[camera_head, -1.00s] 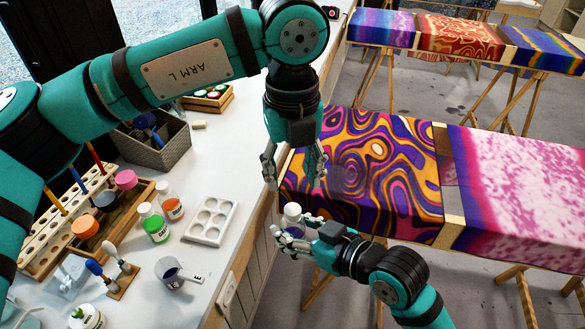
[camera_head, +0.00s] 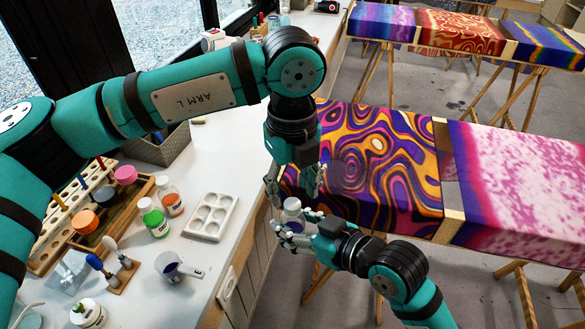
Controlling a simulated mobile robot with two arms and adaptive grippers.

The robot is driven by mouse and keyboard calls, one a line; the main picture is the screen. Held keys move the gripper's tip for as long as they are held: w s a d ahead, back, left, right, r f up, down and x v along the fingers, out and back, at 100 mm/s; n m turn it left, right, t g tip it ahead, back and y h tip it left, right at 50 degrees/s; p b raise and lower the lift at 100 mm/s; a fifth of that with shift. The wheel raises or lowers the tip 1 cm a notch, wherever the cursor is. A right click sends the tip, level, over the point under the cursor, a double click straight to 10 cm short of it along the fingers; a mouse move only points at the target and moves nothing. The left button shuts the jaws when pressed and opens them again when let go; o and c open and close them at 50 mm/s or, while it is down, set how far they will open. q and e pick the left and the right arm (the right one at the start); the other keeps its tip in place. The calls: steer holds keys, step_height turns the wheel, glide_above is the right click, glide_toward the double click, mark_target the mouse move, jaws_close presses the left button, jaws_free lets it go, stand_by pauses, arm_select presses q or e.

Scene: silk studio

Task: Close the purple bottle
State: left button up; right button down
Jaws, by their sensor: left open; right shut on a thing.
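My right gripper (camera_head: 296,229) is shut on a small bottle (camera_head: 291,218) with purple content, held upright beside the counter's edge. A white cap (camera_head: 292,203) shows at the bottle's top; whether it is seated tight cannot be told. My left gripper (camera_head: 294,190) points down just above the bottle. Its fingers are open and apart, one on each side above the cap. The bottle's lower part is partly hidden by the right gripper's fingers.
The white counter (camera_head: 215,160) holds a green bottle (camera_head: 154,218), an orange bottle (camera_head: 169,196), a white palette (camera_head: 211,217), a measuring cup (camera_head: 178,267) and a wooden rack (camera_head: 63,220). Patterned silk on a frame (camera_head: 380,170) stands close behind the grippers.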

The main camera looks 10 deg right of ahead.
mark_target(292, 204)
arm_select(q)
steer(key=shift+f, duration=1.6)
